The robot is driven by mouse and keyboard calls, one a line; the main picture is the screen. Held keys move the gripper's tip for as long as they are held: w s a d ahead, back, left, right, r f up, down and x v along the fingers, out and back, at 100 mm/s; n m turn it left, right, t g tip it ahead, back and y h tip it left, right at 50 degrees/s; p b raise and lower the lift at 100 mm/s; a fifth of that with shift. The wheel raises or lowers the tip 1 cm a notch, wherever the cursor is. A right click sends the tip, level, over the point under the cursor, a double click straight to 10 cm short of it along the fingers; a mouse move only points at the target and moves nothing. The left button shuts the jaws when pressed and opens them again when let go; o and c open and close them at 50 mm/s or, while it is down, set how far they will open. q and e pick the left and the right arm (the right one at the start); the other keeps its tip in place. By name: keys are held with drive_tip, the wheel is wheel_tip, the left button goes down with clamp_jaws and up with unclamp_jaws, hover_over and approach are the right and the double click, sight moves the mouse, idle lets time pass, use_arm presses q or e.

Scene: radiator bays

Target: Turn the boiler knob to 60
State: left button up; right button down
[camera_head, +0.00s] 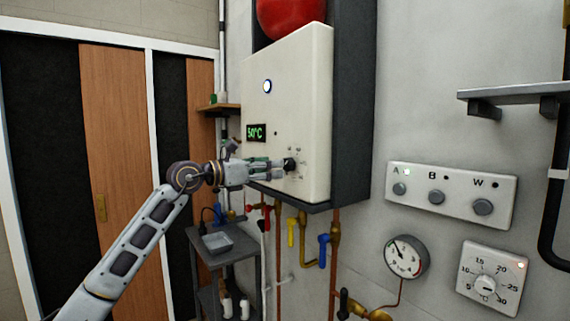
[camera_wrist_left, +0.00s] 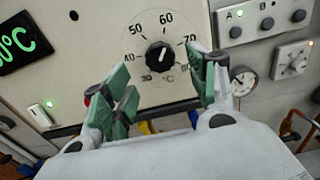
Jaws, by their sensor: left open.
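The white boiler (camera_head: 305,95) hangs on the wall, and its green display (camera_head: 256,132) reads 50°C. The black boiler knob (camera_head: 290,164) is low on its front. In the left wrist view the knob (camera_wrist_left: 160,55) sits in a dial marked 30 to 80, and its white mark points upward, roughly toward 60. My left gripper (camera_head: 282,167) is at the knob in the head view. In the left wrist view my left gripper (camera_wrist_left: 165,82) is open, with green-padded fingers spread left and right, the knob showing between and beyond them. I cannot tell whether they touch it. My right gripper is out of view.
A panel with buttons A, B and W (camera_head: 450,195), a pressure gauge (camera_head: 405,257) and a thermostat dial (camera_head: 491,279) are on the wall to the right. Pipes with a yellow valve handle (camera_head: 291,232) and a blue one (camera_head: 323,250) run below the boiler. A grey cart (camera_head: 232,255) stands below.

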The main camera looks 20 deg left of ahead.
sight(285, 165)
use_arm(q)
drive_tip(key=shift+p+x, duration=0.85)
drive_tip(key=shift+x, duration=2.15)
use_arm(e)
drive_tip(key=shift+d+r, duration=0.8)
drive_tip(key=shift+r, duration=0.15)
use_arm(q)
drive_tip(key=c, duration=1)
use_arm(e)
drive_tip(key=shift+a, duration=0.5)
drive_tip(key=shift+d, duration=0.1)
use_arm(q)
drive_tip(key=shift+n, duration=0.7)
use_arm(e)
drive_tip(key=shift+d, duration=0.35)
